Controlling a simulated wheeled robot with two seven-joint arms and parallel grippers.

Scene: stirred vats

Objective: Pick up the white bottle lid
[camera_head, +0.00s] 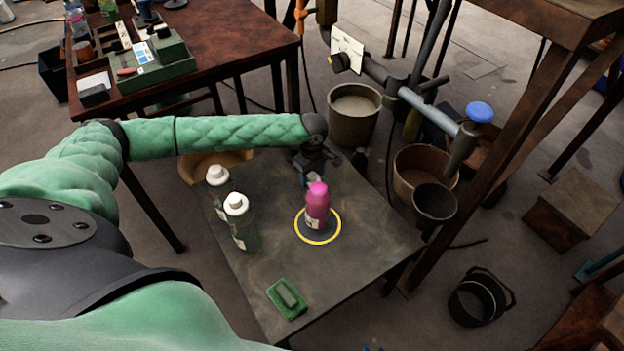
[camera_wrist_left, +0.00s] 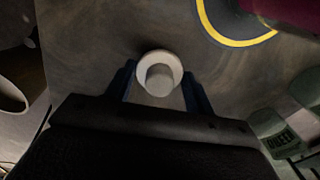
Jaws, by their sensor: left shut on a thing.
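The white bottle lid (camera_wrist_left: 159,70) is round with a raised knob and sits between the two blue fingers of my left gripper (camera_wrist_left: 159,84) in the left wrist view. My left gripper (camera_head: 312,180) is shut on it, over the small dark table just behind the pink bottle. In the head view the lid is mostly hidden by the gripper and the bottle. I cannot tell how far it is above the table. My right gripper is not in view.
A pink-capped bottle (camera_head: 317,205) stands inside a yellow ring (camera_head: 300,232) on the table (camera_head: 365,255). Two white-capped bottles (camera_head: 240,225) (camera_head: 217,178) stand to the left. A green scrubber (camera_head: 287,299) lies in front. Vats (camera_head: 353,128) stand behind; the table's right side is clear.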

